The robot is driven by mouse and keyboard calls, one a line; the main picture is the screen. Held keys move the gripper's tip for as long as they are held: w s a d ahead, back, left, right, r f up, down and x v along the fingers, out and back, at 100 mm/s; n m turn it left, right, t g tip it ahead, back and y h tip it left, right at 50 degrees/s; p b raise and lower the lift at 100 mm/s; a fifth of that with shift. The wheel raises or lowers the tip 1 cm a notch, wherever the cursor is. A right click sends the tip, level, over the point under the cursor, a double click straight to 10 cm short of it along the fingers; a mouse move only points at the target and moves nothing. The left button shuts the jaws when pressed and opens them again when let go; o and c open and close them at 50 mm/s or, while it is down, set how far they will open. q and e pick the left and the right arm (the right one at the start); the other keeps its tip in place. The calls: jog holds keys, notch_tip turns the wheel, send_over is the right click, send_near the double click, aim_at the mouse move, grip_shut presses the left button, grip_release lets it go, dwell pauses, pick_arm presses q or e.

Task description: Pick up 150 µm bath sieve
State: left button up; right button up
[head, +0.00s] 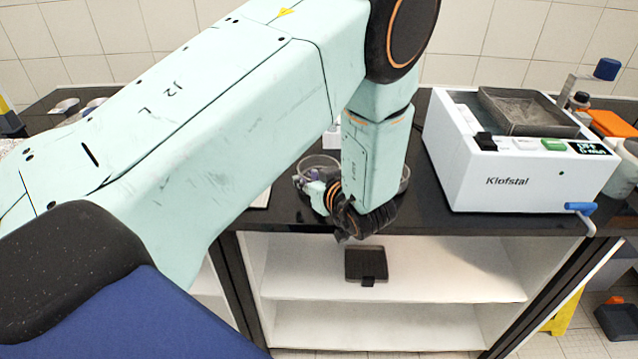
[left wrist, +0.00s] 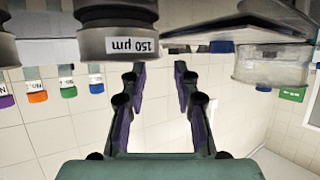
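The 150 µm sieve (left wrist: 150,44) shows in the left wrist view as a grey round body with a white label, at the top left and inverted in the picture. My left gripper (left wrist: 159,70) has its two fingers apart with nothing between them. The sieve appears just beyond the left fingertip, and I cannot tell if they touch. In the head view my left gripper (head: 310,187) is small at the wrist's end, over the dark bench. My own arm hides much of the bench there, and I cannot make out the sieve in that view. My right gripper is out of view.
A white shaker (head: 520,165) marked Klofstal stands on the bench at right, with a blue-handled lever (head: 580,207) at its front. A clear round dish (head: 318,162) is partly behind my arm. A dark square tray (head: 360,264) is on the white shelf below.

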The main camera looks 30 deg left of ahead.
aim_at(302, 176)
pick_arm(q)
jog(key=shift+w+a+f+b, duration=0.25)
jog(key=shift+a+f+b, duration=0.05)
jog(key=shift+f, duration=0.05)
jog(key=shift+w+a+f, duration=0.1)
jog(key=shift+w+a, duration=0.15)
jog(key=shift+w, duration=0.05)
jog(key=shift+w+a+f+b, duration=0.2)
jog(key=shift+w+a+b, duration=0.05)
jog(key=shift+a+b, duration=0.15)
jog(key=shift+w+a+f, duration=0.1)
jog(key=shift+a+f, duration=0.1)
jog(key=shift+a, duration=0.3)
jog(key=shift+s+d+r, duration=0.25)
jog(key=shift+s, duration=0.05)
jog(key=shift+d, duration=0.15)
jog(key=shift+c, duration=0.8)
jog(key=shift+w+f, duration=0.1)
jog(key=shift+w, duration=0.15)
jog(key=c, duration=0.3)
jog(key=shift+a, duration=0.2)
jog(key=shift+c, duration=0.7)
jog(key=shift+s, duration=0.2)
grip_shut()
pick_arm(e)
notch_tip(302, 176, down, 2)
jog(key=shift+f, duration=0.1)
